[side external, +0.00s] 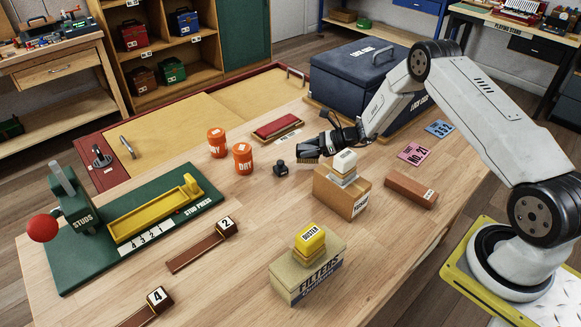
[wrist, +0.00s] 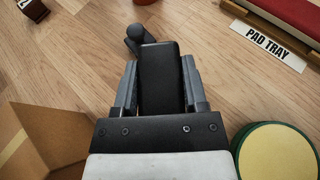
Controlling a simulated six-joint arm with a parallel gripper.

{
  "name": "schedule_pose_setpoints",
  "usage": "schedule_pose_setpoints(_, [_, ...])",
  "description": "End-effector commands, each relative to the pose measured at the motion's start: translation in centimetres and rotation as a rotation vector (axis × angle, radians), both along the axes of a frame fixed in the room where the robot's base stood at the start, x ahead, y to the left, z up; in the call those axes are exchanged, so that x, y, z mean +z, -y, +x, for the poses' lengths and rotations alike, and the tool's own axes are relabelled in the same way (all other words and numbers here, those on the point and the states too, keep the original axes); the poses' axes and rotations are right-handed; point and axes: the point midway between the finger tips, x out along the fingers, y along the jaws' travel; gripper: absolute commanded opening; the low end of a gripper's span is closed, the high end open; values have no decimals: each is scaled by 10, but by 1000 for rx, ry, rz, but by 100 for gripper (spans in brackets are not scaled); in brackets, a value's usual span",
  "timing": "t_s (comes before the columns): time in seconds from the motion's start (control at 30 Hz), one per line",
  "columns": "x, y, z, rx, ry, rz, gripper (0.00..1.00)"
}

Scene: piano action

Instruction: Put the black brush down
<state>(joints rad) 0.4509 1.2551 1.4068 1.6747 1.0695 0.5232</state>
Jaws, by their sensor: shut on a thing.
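The black brush (wrist: 160,75) is held between the fingers of my gripper (side external: 312,148). Its tan bristles (side external: 308,159) show below the fingers in the side external view. In the wrist view its black body fills the space between the two grey fingers. The brush appears to be just above the wooden table (side external: 215,290), but I cannot tell whether the bristles touch it. A small dark knobbed piece (side external: 281,168) stands close to the left of the brush, and it also shows beyond the fingers in the wrist view (wrist: 136,40).
A cardboard box (side external: 342,195) with a white block on it is close in front of my gripper. Orange DRY cans (side external: 243,159) and a red pad tray (side external: 278,129) are behind and left. A green-and-yellow round thing (wrist: 277,153) is near my wrist. Front-left table has bare wood.

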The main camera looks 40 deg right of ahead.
Motion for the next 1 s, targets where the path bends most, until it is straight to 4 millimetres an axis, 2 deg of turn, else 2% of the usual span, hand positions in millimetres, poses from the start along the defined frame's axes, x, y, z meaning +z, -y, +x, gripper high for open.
schedule_pose_setpoints(0.1, [-14,0,0,-1,-1,1,0])
schedule_pose_setpoints(0.23, [-22,0,0,-1,-1,1,0])
schedule_pose_setpoints(0.7, [-26,0,0,0,-1,1,0])
schedule_pose_setpoints(0.73, [-26,0,0,0,-1,1,58])
schedule_pose_setpoints(0.8, [-26,0,0,0,-1,1,81])
schedule_pose_setpoints(0.83, [-26,0,0,0,-1,1,90])
schedule_pose_setpoints(1.0, [-26,0,0,0,-1,1,91])
